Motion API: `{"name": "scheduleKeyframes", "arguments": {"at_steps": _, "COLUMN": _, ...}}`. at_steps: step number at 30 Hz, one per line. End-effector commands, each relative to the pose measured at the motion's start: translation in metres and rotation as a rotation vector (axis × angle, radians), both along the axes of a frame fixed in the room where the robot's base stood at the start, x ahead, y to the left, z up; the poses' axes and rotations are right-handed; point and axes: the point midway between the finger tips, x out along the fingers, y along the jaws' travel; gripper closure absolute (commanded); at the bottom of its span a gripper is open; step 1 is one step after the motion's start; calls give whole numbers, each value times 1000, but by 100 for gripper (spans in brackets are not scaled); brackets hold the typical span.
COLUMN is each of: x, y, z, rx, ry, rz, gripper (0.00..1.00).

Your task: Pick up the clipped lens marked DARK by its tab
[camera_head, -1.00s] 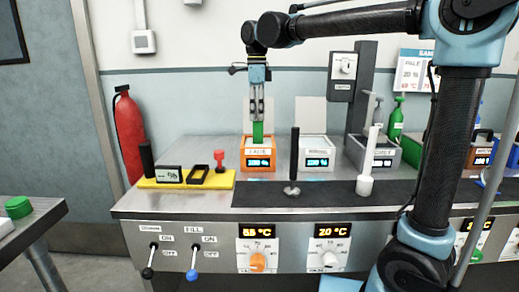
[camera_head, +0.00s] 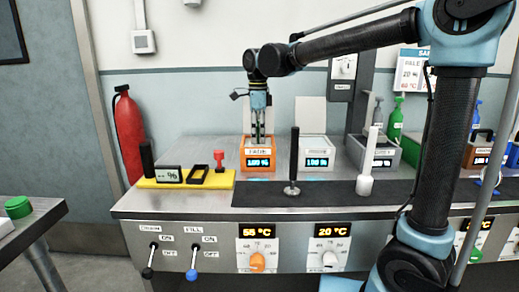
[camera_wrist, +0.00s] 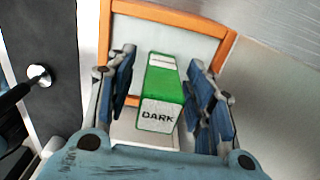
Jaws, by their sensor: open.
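The green clipped piece marked DARK (camera_wrist: 160,95) shows in the wrist view, with a white label at its near end. It stands between the two blue-and-grey fingers, with a gap on each side. My gripper (camera_head: 258,139) is open and points down at the orange tank (camera_head: 259,170), its fingertips at or inside the tank's opening. The tank's orange rim (camera_wrist: 172,14) frames the piece in the wrist view. In the head view the piece is hidden by the tank front and fingers. How deep it sits, and its lens, cannot be made out.
A white tank (camera_head: 317,160) stands close on the right, with a black-handled tool (camera_head: 294,165) in front. A yellow tray (camera_head: 185,184) with small items lies left. A grey tank (camera_head: 383,152) and green bottle (camera_head: 395,122) stand further right.

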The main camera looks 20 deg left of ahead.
Motion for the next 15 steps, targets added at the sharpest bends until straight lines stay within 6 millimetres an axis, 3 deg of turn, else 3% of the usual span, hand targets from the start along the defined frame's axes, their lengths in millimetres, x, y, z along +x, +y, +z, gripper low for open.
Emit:
{"name": "scheduleKeyframes", "arguments": {"at_steps": 2, "x": 0, "y": 0, "z": 0, "rx": 0, "ry": 0, "rz": 0, "gripper": 54}}
{"name": "scheduleKeyframes", "arguments": {"at_steps": 8, "x": 0, "y": 1, "z": 0, "rx": 0, "ry": 0, "rz": 1, "gripper": 99}}
{"name": "scheduleKeyframes", "arguments": {"at_steps": 15, "x": -1, "y": 1, "z": 0, "rx": 0, "ry": 0, "rz": 1, "gripper": 100}}
